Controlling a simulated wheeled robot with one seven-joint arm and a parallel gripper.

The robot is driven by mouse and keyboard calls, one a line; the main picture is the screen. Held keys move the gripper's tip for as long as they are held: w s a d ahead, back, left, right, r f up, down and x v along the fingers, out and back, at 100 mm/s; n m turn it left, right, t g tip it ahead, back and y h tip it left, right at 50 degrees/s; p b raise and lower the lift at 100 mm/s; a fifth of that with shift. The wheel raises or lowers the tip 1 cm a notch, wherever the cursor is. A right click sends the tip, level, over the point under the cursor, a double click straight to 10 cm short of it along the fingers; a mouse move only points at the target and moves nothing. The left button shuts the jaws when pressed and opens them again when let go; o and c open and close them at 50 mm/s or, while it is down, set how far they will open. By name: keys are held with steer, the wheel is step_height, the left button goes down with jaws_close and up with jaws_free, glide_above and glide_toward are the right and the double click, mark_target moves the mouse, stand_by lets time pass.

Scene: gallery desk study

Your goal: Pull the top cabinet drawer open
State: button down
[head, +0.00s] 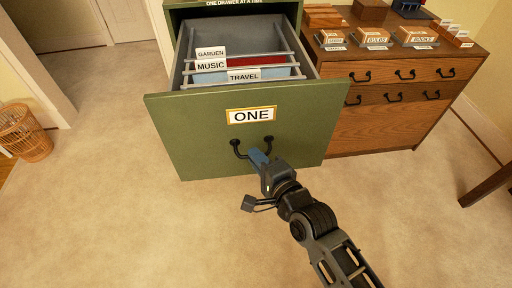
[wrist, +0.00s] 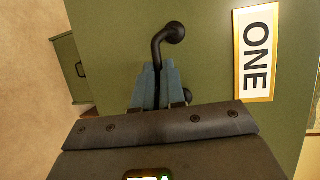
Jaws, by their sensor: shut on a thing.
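The green top drawer (head: 205,135), labelled ONE, is pulled far out of the green cabinet (head: 236,8). Inside it are hanging files with tabs reading GARDEN, MUSIC and TRAVEL. Its black curved handle (head: 238,150) is on the front below the label. My gripper (head: 258,158) is at the handle, with blue fingers shut on it. In the wrist view the fingers (wrist: 157,88) close around the handle (wrist: 166,38), and the ONE label (wrist: 257,50) is to the right. The part of the handle between the fingers is hidden.
A wooden chest (head: 385,125) with black pulls stands right of the cabinet, with small labelled boxes on top. A wicker basket (head: 24,132) is at the far left. A dark wooden leg (head: 490,185) is at the right edge. The carpet (head: 130,225) in front is clear.

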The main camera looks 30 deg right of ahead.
steer(key=shift+s+a+f, duration=0.15)
steer(key=shift+s, duration=0.45)
steer(key=c, duration=1.2)
jaws_free()
steer(key=shift+c, duration=0.2)
steer(key=shift+s, duration=0.1)
steer(key=s+r+b, duration=0.1)
steer(key=s, duration=0.6)
steer(key=shift+s+d+r, duration=0.25)
steer(key=shift+d+r, duration=0.05)
